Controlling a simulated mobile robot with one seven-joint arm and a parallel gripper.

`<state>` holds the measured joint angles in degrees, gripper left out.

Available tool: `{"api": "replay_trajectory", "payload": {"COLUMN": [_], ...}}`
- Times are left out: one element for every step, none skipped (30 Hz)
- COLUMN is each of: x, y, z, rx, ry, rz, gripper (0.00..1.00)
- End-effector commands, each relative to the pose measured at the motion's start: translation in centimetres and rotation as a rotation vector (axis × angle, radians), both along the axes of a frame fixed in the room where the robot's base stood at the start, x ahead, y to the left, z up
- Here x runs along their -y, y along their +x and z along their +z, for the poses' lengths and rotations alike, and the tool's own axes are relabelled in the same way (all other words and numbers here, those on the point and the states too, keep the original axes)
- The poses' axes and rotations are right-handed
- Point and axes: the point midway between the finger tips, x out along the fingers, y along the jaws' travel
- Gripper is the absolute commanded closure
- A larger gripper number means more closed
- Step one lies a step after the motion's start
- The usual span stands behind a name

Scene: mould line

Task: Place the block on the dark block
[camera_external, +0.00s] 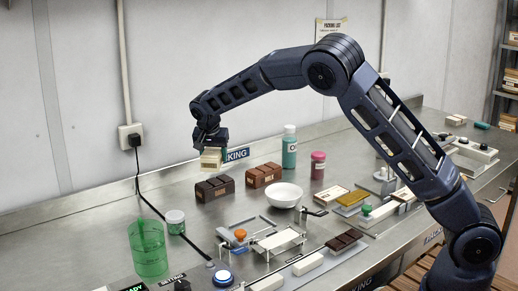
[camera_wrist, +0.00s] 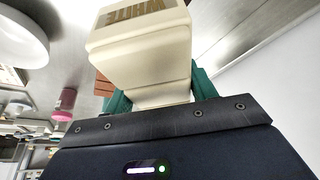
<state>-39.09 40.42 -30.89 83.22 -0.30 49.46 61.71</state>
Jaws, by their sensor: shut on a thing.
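My gripper (camera_external: 211,146) is shut on a cream block (camera_external: 211,159), which hangs above the steel bench at the back left. In the wrist view the cream block (camera_wrist: 140,50) shows the word WHITE, and my green fingers grip its lower end in the picture. The dark block (camera_external: 215,188) is dark brown with a small label and sits on the bench below the held block, with a visible gap between them. It cannot be made out in the wrist view.
A red-brown block (camera_external: 263,175) stands right of the dark block. A white bowl (camera_external: 284,195), a teal bottle (camera_external: 289,147) and a pink-red jar (camera_external: 318,165) stand further right.

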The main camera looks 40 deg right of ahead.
Motion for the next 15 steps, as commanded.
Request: {"api": "replay_trajectory", "payload": {"x": [0.0, 0.0, 0.0, 0.0, 0.0, 0.0, 0.0, 0.0, 0.0, 0.0, 0.0, 0.0, 0.0, 0.0, 0.0], "y": [0.0, 0.0, 0.0, 0.0, 0.0, 0.0, 0.0, 0.0, 0.0, 0.0, 0.0, 0.0, 0.0, 0.0, 0.0], "z": [-0.6, -0.9, -1.2, -1.4, -1.6, -1.7, -1.8, -1.9, -2.2, -2.4, -2.7, -3.1, -3.5, -3.9, -4.5], "rx": [-0.001, 0.000, 0.001, 0.001, 0.001, 0.001, 0.001, 0.000, 0.000, 0.000, 0.000, 0.000, 0.000, 0.000, 0.000], "ry": [-0.001, 0.000, -0.001, -0.001, 0.000, 0.000, 0.000, 0.000, 0.000, 0.000, 0.000, 0.000, 0.000, 0.000, 0.000], "rz": [0.000, 0.000, 0.000, 0.000, 0.000, 0.000, 0.000, 0.000, 0.000, 0.000, 0.000, 0.000, 0.000, 0.000, 0.000], "gripper": [0.85, 0.85, 0.85, 0.85, 0.85, 0.85, 0.85, 0.85, 0.85, 0.85, 0.85, 0.85, 0.85, 0.85, 0.85]}}
